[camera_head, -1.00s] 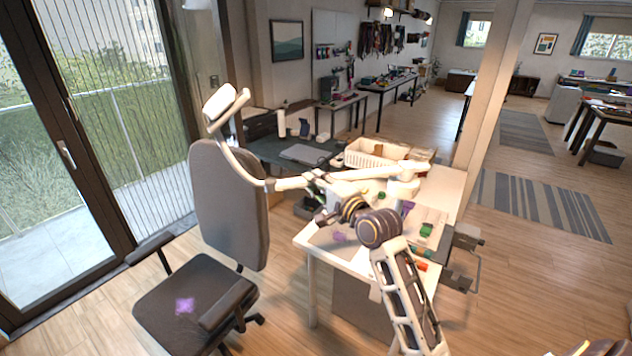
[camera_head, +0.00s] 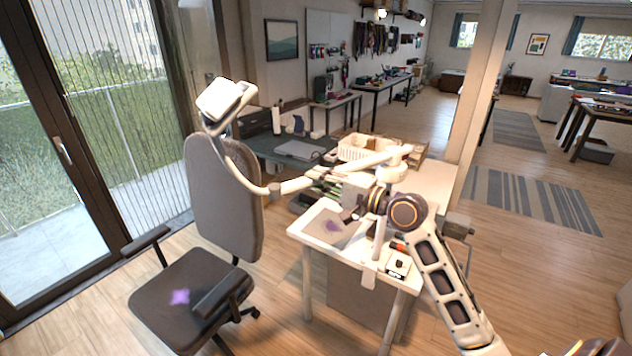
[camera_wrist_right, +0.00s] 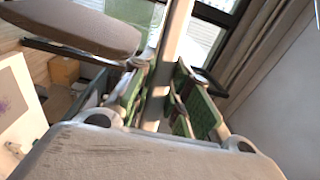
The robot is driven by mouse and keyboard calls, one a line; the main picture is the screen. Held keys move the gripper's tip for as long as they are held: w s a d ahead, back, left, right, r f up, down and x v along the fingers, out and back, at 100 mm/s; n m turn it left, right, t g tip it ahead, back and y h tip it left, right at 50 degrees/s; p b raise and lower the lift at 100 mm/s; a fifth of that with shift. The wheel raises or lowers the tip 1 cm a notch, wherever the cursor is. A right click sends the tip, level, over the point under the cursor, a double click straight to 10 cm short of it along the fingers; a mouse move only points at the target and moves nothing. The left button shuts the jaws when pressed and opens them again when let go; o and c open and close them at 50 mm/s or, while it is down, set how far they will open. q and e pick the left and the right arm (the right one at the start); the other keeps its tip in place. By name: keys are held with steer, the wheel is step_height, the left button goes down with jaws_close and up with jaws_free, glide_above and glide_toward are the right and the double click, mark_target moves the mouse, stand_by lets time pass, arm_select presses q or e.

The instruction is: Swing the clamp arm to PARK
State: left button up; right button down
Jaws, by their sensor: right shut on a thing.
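The white jointed clamp arm (camera_head: 270,190) runs from a white post (camera_head: 380,240) at the table's near edge, leftward past the table. My right gripper (camera_head: 323,182) is shut on a white bar of the arm, above the table's left side. In the right wrist view, the green-padded fingers (camera_wrist_right: 158,100) stand on both sides of the pale bar (camera_wrist_right: 174,40). The exact contact is partly blurred. No PARK marking is legible. My left gripper is not in view.
A grey office chair (camera_head: 222,205) stands left of the white table (camera_head: 303,232). A white basket (camera_head: 362,148) stands on the table at the back. A small white box with a black knob (camera_head: 398,264) is at the near edge. Wooden floor is open on the right.

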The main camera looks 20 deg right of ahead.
steer(key=shift+s+d+f+n+g+y+b, duration=0.15)
steer(key=shift+s+n+g+y+b, duration=0.15)
steer(key=shift+s, duration=0.25)
steer(key=shift+s+d+r+n+g+y+b, duration=0.1)
steer(key=shift+s+n+y+b, duration=0.15)
steer(key=shift+s+y, duration=0.25)
steer(key=shift+s, duration=0.1)
steer(key=c, duration=1.4)
jaws_free()
steer(key=shift+o, duration=0.2)
steer(key=v, duration=1.2)
